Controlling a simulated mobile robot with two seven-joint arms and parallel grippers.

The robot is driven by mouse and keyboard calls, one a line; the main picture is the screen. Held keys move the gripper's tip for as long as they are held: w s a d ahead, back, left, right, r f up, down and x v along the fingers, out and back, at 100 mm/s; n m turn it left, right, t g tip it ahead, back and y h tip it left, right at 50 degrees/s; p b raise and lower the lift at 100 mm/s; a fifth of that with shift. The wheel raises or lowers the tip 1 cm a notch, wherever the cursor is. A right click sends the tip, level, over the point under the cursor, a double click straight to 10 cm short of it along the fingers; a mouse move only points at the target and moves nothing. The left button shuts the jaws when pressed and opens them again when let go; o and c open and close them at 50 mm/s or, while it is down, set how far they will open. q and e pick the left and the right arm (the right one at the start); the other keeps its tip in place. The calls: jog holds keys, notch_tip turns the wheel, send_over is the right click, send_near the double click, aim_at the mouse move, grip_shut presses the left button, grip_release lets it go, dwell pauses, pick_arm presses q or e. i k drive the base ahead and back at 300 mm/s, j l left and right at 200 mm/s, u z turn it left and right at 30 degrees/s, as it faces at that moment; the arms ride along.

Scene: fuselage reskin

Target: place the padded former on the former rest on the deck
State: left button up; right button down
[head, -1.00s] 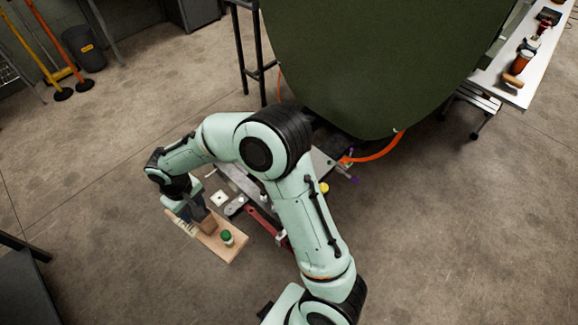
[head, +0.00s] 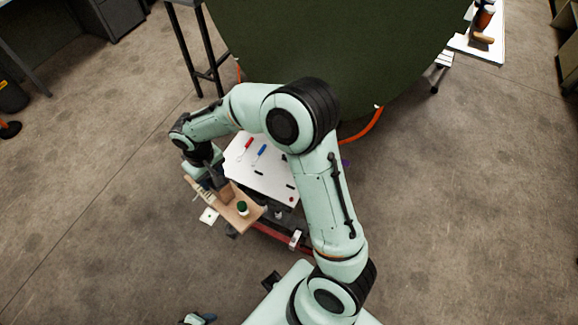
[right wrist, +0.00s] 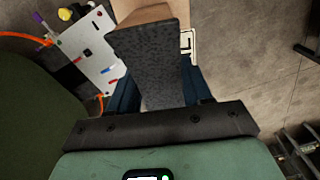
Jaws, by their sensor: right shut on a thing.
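My right gripper (head: 212,180) is seen from above in the head view, at the end of the bent right arm. In the right wrist view its dark blue fingers (right wrist: 160,95) are shut on the padded former, a block with a dark grey felt-like face (right wrist: 150,65) and tan wood (right wrist: 150,12) beyond it. In the head view the brown former (head: 227,193) shows just below the gripper, over a wooden board; whether they touch is unclear. I cannot pick out the former rest. A small part of my left gripper (head: 198,319) shows at the bottom edge; its jaws are unclear.
The wooden board (head: 258,212) bears a brush (head: 204,192) and a green-capped jar (head: 242,208). A white panel (head: 265,178) with red and blue tools lies beside it. A large green fuselage skin (head: 330,60) stands behind.

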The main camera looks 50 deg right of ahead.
aim_at(279, 172)
jog(key=i+l+z, duration=0.1)
jog(key=i+z, duration=0.3)
jog(key=i, duration=0.15)
jog(key=i+z, duration=0.4)
jog(key=i+j, duration=0.05)
jog(key=i, duration=0.05)
